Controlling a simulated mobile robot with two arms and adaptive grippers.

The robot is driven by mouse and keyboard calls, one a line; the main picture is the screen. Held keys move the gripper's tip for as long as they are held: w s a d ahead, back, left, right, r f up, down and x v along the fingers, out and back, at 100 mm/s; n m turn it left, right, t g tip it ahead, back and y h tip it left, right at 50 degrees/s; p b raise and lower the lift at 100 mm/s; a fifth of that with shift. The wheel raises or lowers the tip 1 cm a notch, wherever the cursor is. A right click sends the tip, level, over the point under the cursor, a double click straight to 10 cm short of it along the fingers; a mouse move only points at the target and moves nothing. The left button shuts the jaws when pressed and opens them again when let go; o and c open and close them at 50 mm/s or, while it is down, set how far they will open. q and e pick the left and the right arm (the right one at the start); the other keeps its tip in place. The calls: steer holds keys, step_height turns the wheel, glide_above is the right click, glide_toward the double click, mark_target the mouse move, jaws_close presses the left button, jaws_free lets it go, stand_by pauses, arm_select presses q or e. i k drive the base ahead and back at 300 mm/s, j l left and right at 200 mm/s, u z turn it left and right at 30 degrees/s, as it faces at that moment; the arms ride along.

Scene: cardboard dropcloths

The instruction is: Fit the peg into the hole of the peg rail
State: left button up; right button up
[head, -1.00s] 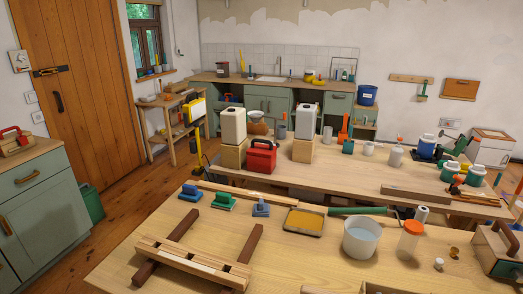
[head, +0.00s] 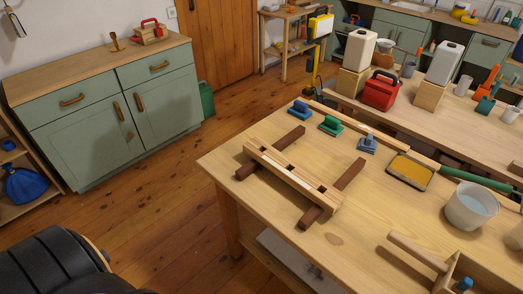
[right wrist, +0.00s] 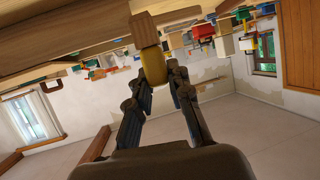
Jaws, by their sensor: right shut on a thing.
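The peg rail (head: 292,176) is a pale wooden bar with a whitish strip and dark square openings. It lies across two dark brown battens (head: 330,194) near the left end of the workbench in the head view. In the right wrist view my right gripper (right wrist: 160,82) is shut on the yellow part of what looks like the peg (right wrist: 154,66). A square wooden block (right wrist: 144,29) adjoins the yellow part, away from my palm. I cannot tell whether any of it is inside a hole. Neither gripper shows in the head view.
Blue and green hand tools (head: 331,125) and a yellow-filled tray (head: 409,170) lie behind the rail. A white bucket (head: 471,207) and an open wooden box (head: 478,275) stand to the right. Bare bench lies between rail and bucket. A green cabinet (head: 110,105) stands left across open floor.

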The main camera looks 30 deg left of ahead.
mark_target(263, 155)
steer(key=i+j+z, duration=0.15)
steer(key=j, duration=1)
steer(key=i+j+z, duration=0.2)
steer(key=j, duration=0.95)
steer(key=j+z, duration=0.15)
steer(key=j, duration=1)
steer(key=i, duration=0.05)
